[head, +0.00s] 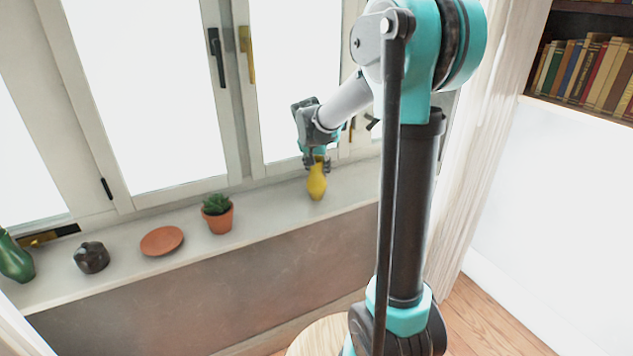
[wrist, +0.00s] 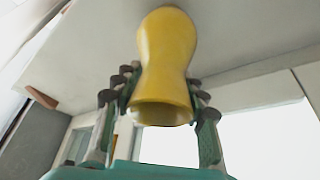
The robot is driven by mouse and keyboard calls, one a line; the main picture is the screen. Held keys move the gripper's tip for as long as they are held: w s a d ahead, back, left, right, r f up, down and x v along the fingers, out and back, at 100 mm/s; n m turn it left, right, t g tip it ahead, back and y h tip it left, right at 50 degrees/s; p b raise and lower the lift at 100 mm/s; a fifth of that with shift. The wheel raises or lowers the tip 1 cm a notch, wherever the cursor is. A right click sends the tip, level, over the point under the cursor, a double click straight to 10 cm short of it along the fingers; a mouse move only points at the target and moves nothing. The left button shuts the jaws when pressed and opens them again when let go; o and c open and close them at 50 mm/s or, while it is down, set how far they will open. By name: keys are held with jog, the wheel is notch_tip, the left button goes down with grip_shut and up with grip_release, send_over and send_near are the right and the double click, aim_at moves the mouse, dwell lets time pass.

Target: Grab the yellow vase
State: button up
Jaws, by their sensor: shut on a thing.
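The yellow vase (head: 317,184) is upright at the right part of the window sill, with its narrow neck up. My gripper (head: 316,166) reaches down from above and is shut on its neck. In the wrist view the yellow vase (wrist: 166,50) fills the middle, its open mouth towards the camera. The fingers of my gripper (wrist: 160,88) lie on both sides of its narrow part. I cannot tell whether the base touches the sill.
On the sill (head: 268,212), left of the vase, stand a potted plant (head: 219,220), a terracotta saucer (head: 161,240), a dark round pot (head: 92,257) and a green vase (head: 14,260). Windows (head: 140,90) with handles rise behind. A bookshelf (head: 590,75) is at the right.

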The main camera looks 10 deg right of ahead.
jog(key=c, duration=0.5)
jog(key=shift+r, duration=0.15)
